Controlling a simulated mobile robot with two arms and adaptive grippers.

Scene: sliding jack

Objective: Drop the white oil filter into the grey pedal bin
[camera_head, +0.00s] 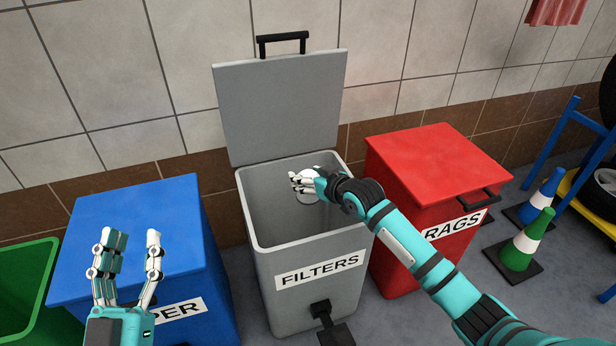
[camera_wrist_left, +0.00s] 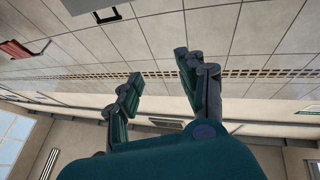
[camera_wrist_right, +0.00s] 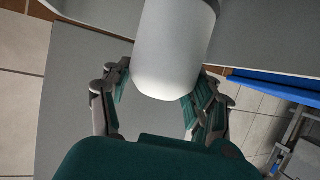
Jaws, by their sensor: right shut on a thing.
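The white oil filter (camera_wrist_right: 170,50) is between the fingers of my right gripper (camera_wrist_right: 158,95), which is shut on it, in the right wrist view.
A closed blue bin (camera_head: 140,215) stands left of the grey one and an open green bin (camera_head: 35,300) at the far left. A closed red bin labelled RAGS (camera_head: 430,165) stands right. Two cones (camera_head: 520,245) and a blue rack (camera_head: 565,120) are further right.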

